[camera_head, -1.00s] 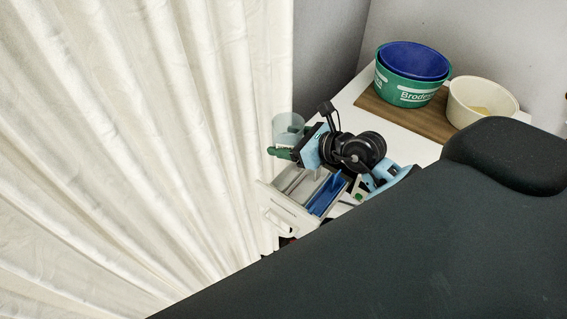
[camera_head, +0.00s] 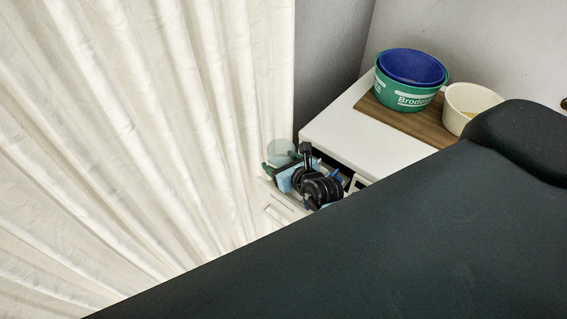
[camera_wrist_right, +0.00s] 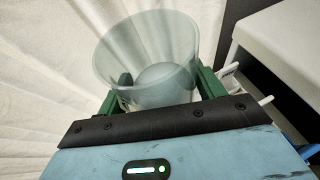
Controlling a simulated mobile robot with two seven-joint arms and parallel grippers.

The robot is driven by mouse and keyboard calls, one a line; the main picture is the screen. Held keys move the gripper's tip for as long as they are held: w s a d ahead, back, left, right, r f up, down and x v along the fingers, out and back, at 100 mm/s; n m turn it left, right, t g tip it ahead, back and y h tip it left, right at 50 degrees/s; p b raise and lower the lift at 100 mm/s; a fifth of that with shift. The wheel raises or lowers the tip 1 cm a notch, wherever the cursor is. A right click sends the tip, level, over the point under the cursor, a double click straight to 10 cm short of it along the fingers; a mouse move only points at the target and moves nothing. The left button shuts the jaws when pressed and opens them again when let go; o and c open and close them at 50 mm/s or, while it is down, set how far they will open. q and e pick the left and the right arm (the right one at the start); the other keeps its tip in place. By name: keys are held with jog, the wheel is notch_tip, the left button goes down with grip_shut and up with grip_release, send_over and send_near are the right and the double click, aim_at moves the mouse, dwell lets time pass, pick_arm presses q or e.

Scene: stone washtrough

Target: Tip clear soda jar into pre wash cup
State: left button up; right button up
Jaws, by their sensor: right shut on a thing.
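The clear jar (camera_head: 281,152) is a translucent, pale blue-grey cup. My right gripper (camera_wrist_right: 167,85) is shut on it, with green fingers on either side of its wall. The jar (camera_wrist_right: 150,50) shows its open mouth and round base in the right wrist view. I cannot tell what is inside or exactly how far it tilts. In the head view the jar is above the back of the pulled-out white drawer (camera_head: 278,212), beside the curtain. My right wrist and arm hide most of the drawer, and the pre wash cup cannot be made out. My left gripper is out of view.
A cream curtain (camera_head: 150,130) hangs close on the left. The white top (camera_head: 345,132) is bare in front of a wooden board (camera_head: 425,122) carrying a green tub (camera_head: 400,95), with a blue one inside, and a cream bowl (camera_head: 462,103).

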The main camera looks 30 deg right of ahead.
jog(key=shift+r, duration=0.1)
jog(key=shift+s+a+r+m+g+y, duration=0.1)
jog(key=shift+a+r+m+g+y, duration=0.2)
jog(key=shift+m+y, duration=0.25)
jog(key=shift+a, duration=0.1)
jog(key=shift+s+a+r+m+y, duration=0.1)
jog(key=shift+a+r+m+y, duration=0.15)
jog(key=shift+m+y, duration=0.35)
jog(key=shift+g+h, duration=0.25)
jog(key=shift+g, duration=0.05)
jog(key=shift+s+a+r+m+y, duration=0.15)
jog(key=shift+a+m+y, duration=0.1)
jog(key=shift+m+y, duration=0.45)
jog(key=shift+a+r+m+g+y, duration=0.15)
jog(key=shift+m+g+y, duration=0.2)
jog(key=shift+m, duration=0.4)
